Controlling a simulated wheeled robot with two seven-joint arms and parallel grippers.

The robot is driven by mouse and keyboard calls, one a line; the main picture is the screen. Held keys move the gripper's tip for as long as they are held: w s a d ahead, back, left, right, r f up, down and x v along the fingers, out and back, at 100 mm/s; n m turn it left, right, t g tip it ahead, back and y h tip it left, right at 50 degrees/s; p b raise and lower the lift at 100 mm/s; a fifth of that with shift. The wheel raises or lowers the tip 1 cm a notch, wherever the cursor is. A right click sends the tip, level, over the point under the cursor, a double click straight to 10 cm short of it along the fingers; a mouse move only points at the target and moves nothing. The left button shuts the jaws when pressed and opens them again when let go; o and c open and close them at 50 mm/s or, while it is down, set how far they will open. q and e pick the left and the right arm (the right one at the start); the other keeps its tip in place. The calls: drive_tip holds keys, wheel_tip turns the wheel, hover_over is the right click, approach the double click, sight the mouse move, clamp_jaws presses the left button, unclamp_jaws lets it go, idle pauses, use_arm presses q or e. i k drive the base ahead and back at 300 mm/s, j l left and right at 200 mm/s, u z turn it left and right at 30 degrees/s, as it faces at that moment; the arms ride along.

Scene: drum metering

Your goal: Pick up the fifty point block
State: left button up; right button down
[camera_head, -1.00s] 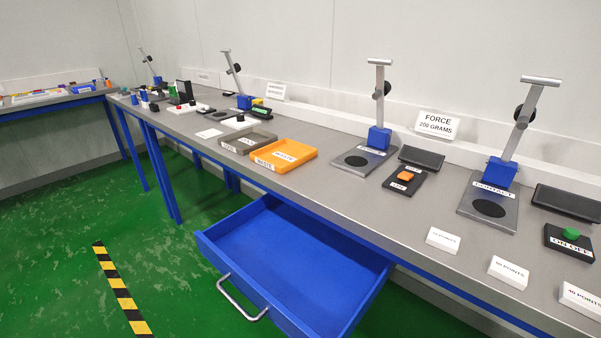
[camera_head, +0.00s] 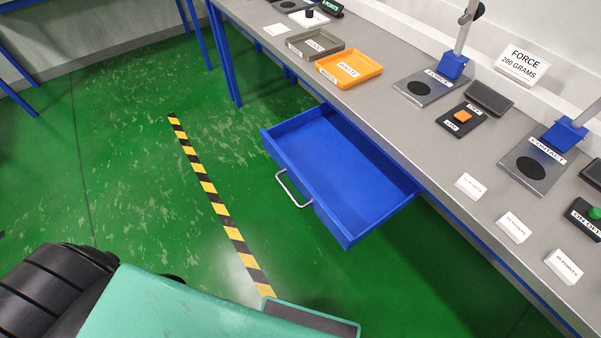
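Three white blocks with printed point labels stand in a row along the front edge of the grey bench. They are a left block (camera_head: 471,186), a middle block (camera_head: 513,227) and a right block (camera_head: 563,266). Each label ends in "POINTS", but the numbers are too small to read surely, so I cannot tell which is the fifty point block. All three stand apart on the bench with nothing touching them. Neither of my grippers is in view.
An open blue drawer (camera_head: 335,172) juts out below the bench (camera_head: 420,140). Orange (camera_head: 349,69) and grey (camera_head: 315,44) trays, a FORCE stand plate (camera_head: 426,88), a CONTACT stand plate (camera_head: 531,166) and switch boxes stand behind. Green floor is free in front. My teal body part fills the lower left.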

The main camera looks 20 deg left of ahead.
sight(509, 223)
drive_tip(key=i+l+z, duration=0.1)
drive_tip(key=z, duration=1.2)
drive_tip(key=l, duration=0.1)
